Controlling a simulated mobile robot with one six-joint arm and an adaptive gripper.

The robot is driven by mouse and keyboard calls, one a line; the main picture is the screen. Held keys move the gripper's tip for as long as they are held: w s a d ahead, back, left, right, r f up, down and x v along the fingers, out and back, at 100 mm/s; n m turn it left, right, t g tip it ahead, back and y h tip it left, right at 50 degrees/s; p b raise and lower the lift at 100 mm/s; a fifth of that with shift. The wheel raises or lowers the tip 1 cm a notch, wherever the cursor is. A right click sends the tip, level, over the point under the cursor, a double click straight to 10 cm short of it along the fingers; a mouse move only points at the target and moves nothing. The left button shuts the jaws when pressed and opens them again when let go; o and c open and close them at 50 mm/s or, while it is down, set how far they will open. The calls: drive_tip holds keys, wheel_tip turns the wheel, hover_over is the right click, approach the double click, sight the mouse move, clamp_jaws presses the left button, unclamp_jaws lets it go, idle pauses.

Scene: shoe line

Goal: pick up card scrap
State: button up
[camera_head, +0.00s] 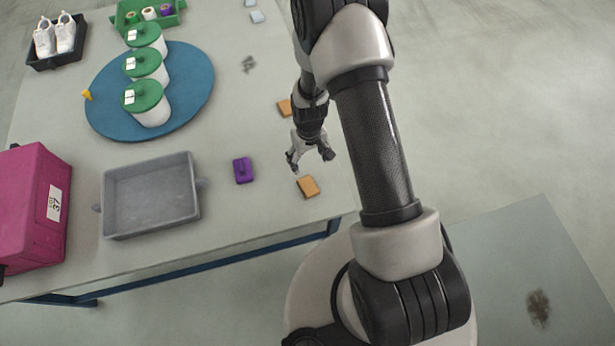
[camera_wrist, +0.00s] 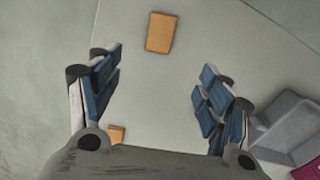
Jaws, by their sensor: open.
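A flat tan piece that looks like card scrap (camera_head: 308,187) lies on the table near its front right corner. What appears to be the same piece shows at the top middle of the wrist view (camera_wrist: 161,32). A second tan piece (camera_head: 285,107) lies farther back near the right edge; a tan piece shows at the lower left of the wrist view (camera_wrist: 117,134), partly hidden by my gripper. My gripper (camera_head: 310,159) is above the table between the two pieces, apart from both. Its fingers are spread with nothing between them, also in the wrist view (camera_wrist: 160,82).
A purple block (camera_head: 243,170) lies left of my gripper, beside an empty grey tray (camera_head: 152,233). A pink box (camera_head: 30,205) stands far left. A blue disc (camera_head: 190,70) bears green-lidded tubs (camera_head: 150,108). A grey crumpled bit (camera_head: 248,63) lies farther back.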

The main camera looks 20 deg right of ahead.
sight(308, 185)
wheel_tip(308, 185, down, 18)
drive_tip(key=b, duration=0.5)
drive_tip(key=shift+f+b, duration=0.25)
drive_tip(key=shift+b, duration=0.1)
drive_tip(key=shift+r, duration=0.1)
drive_tip(key=shift+c, duration=0.2)
drive_tip(key=c, duration=0.9)
